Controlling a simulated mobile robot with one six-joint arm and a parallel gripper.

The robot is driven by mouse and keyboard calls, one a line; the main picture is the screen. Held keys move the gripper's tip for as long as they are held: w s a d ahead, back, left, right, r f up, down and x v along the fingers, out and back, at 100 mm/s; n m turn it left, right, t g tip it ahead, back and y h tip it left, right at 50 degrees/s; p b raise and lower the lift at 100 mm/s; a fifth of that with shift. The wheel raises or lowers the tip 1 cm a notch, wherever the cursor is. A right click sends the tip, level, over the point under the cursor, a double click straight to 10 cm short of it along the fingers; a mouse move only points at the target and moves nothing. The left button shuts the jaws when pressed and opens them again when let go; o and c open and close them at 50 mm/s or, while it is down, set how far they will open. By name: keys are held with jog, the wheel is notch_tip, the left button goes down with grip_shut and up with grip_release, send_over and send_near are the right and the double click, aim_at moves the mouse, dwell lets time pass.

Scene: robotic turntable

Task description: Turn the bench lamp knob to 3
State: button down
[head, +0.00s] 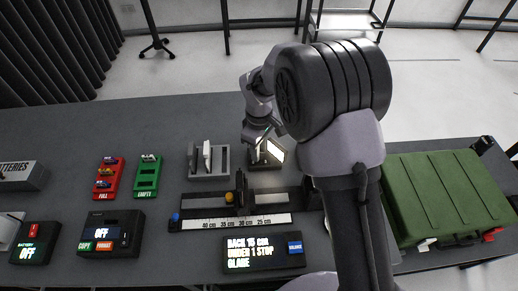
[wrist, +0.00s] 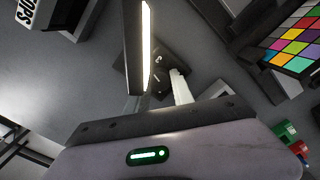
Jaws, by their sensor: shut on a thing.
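The bench lamp (head: 268,158) stands behind the ruled rail in the head view, with its panel lit white. In the wrist view its bright panel (wrist: 148,45) rises beside a dark base (wrist: 172,62) with small pale marks. My gripper (head: 258,140) reaches down onto the lamp from behind and above. In the wrist view my gripper (wrist: 158,95) is shut on the lamp knob, which is mostly hidden by the fingers and palm. I cannot read the knob's setting.
A ruled rail (head: 236,222) lies in front of the lamp. A grey slotted holder (head: 208,172) stands left of it. A display (head: 262,252) is at the front. Red (head: 107,180) and green (head: 147,178) battery trays lie left, a green case (head: 448,195) right. The back left table is clear.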

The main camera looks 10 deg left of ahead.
jog(key=m, duration=0.4)
jog(key=shift+m+p, duration=0.3)
jog(key=shift+m, duration=0.1)
jog(key=c, duration=1.1)
grip_release()
jog(key=shift+r, duration=0.1)
notch_tip(320, 180, up, 17)
jog(key=p, duration=0.5)
jog(key=shift+r+p, duration=0.15)
jog(key=shift+p, duration=0.25)
